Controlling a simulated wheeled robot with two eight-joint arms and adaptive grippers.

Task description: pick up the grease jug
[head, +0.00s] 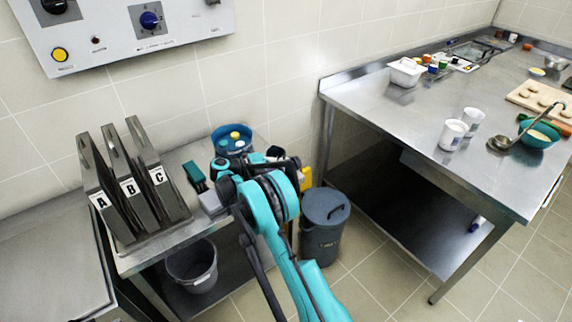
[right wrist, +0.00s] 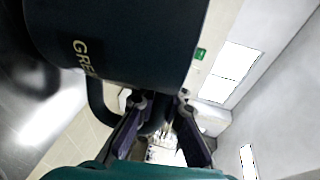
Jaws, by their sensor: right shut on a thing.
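The grease jug (right wrist: 120,40) is a dark container with pale lettering beginning "GRE". It fills the upper left of the right wrist view, and its far end is cut off by the frame. My right gripper (right wrist: 165,125) is shut on the jug's dark loop handle, below the body. In the head view my right gripper (head: 262,160) is over the low steel table by the wall. My own arm hides much of that spot, so I cannot clearly make out the jug there. My left gripper is not in view.
A blue tub (head: 232,138) is behind my gripper. A lidded grey bin (head: 325,220) stands on the floor, right. A grey bucket (head: 192,268) sits below. The long steel table (head: 400,120) holds cups and a bowl.

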